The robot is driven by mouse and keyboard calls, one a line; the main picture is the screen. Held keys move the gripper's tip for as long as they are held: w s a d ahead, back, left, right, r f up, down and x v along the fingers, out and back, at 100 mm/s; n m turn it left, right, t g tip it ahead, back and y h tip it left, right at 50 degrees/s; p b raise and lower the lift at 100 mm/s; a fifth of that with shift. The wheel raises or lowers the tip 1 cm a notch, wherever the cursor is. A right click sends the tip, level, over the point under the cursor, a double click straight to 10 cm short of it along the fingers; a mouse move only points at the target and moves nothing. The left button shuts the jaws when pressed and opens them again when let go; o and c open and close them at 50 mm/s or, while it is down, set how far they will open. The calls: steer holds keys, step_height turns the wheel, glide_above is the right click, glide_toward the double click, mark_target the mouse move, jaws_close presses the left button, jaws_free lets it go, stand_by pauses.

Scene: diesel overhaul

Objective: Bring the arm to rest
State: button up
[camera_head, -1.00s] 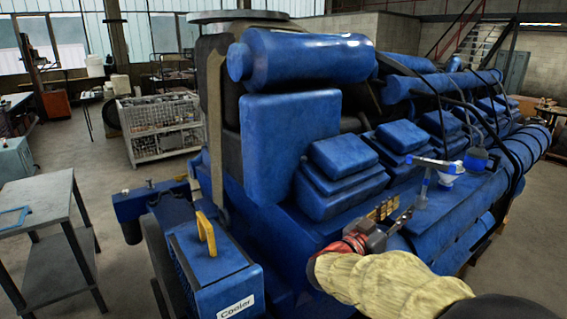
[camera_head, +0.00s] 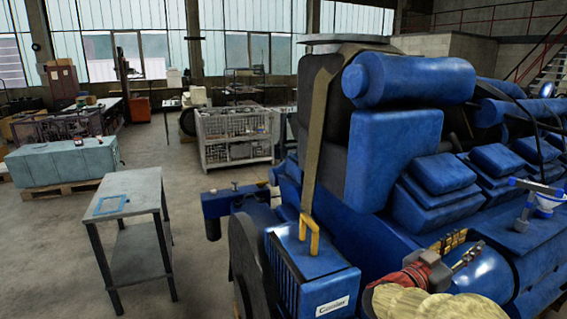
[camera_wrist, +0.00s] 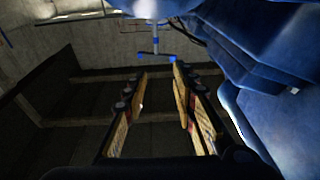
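My gripper (camera_head: 470,254) is at the lower right of the head view, in front of the big blue engine (camera_head: 395,165). Its red and grey wrist and the yellow-sleeved arm come up from the bottom edge. In the wrist view the two fingers (camera_wrist: 160,75) stand apart with nothing between them, so the gripper is open and empty. A blue T-shaped handle (camera_wrist: 155,50) shows beyond the fingertips, apart from them. I cannot tell from the head view whether the gripper touches the engine.
A grey side table (camera_head: 140,190) is at left, a wire crate (camera_head: 235,135) behind. Floor between them is clear.

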steer(key=w+a+r+n+t+y+b, duration=0.1)
steer(key=w+a+n+t+y, duration=0.1)
steer(key=a+n+t+y, duration=0.4)
steer(key=w+a+n+t+y, duration=0.2)
steer(key=w+a+y, duration=0.1)
steer(key=a+y, duration=0.55)
steer(key=s+a+f+n+g+y, duration=0.2)
steer(key=s+a+f+g, duration=0.1)
steer(key=s+a, duration=0.3)
steer(key=s+a+f+n+g+y+b, duration=0.1)
steer(key=s+a+f+n+g+y, duration=0.1)
steer(key=s+a+f, duration=0.4)
steer(key=s+y, duration=0.1)
steer(key=s, duration=0.3)
steer(key=shift+n+g, duration=0.4)
steer(key=shift+o, duration=0.4)
steer(key=s+d+f+g, duration=0.1)
steer(key=s+f+g, duration=0.1)
steer(key=s, duration=0.5)
steer(key=s+d+f+g+h+b, duration=0.1)
steer(key=s+f+g, duration=0.1)
steer(key=s+f, duration=0.3)
steer(key=s, duration=0.2)
steer(key=shift+s+g, duration=0.35)
steer(key=shift+g, duration=0.05)
steer(key=shift+o, duration=0.7)
steer(key=shift+s+d, duration=0.1)
steer(key=shift+s, duration=0.2)
steer(key=shift+o, duration=1.1)
steer(key=shift+f, duration=0.1)
